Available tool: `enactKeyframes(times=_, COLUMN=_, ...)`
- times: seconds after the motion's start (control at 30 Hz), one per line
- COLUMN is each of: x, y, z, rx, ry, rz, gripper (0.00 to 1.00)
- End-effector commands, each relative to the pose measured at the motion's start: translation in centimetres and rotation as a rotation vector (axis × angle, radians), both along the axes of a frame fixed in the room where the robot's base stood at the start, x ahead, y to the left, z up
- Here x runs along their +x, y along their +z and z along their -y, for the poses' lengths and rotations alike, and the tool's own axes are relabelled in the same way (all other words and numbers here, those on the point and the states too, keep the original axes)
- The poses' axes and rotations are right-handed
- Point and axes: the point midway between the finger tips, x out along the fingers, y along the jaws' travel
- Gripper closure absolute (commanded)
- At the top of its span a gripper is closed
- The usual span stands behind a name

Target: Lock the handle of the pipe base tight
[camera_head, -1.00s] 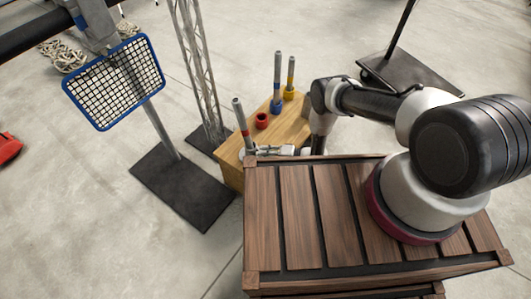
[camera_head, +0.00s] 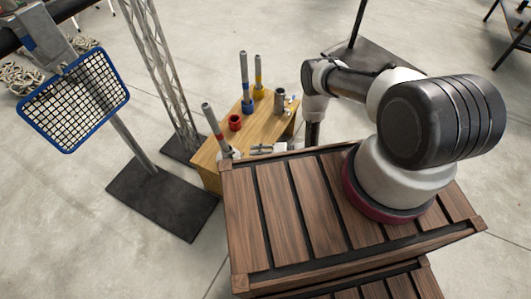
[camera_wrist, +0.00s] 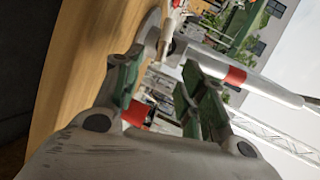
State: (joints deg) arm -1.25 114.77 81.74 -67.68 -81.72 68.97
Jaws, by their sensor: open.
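A grey pipe with a red band (camera_head: 214,125) stands slightly tilted in the picture at the near left corner of the wooden table (camera_head: 207,170). Its pale base (camera_head: 228,153) is partly hidden by the crate edge, and I cannot make out its handle in the head view. My gripper (camera_head: 262,148) is just right of that base, low over the table. In the wrist view the gripper (camera_wrist: 165,78) has its green-padded fingers apart. The red-banded pipe (camera_wrist: 235,76) lies beyond the right finger. A pale rounded part (camera_wrist: 150,30) shows near the left fingertip; I cannot tell whether they touch.
Blue-banded (camera_head: 245,78) and yellow-banded (camera_head: 258,75) pipes stand farther back on the table. A red ring base (camera_head: 235,122) and a grey cylinder (camera_head: 280,97) are there too. A slatted wooden crate (camera_head: 275,215) is in front. A lattice tower (camera_head: 158,65) and netted stand (camera_head: 78,98) are left.

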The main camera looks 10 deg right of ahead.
Motion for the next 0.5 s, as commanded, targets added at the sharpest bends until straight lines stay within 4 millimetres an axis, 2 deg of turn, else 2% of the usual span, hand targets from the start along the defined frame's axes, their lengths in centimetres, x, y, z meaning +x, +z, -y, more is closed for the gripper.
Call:
enactKeyframes(times=0.1, x=-0.5, y=0.6, z=2.3, rx=0.0, ry=-0.006, rz=-0.001, gripper=0.59)
enactKeyframes(times=0.2, x=-1.0, y=0.9, z=3.5, rx=-0.001, ry=-0.004, rz=0.0, gripper=0.59)
enactKeyframes(times=0.5, x=-1.4, y=1.2, z=4.5, rx=0.0, ry=0.0, rz=0.001, gripper=0.59)
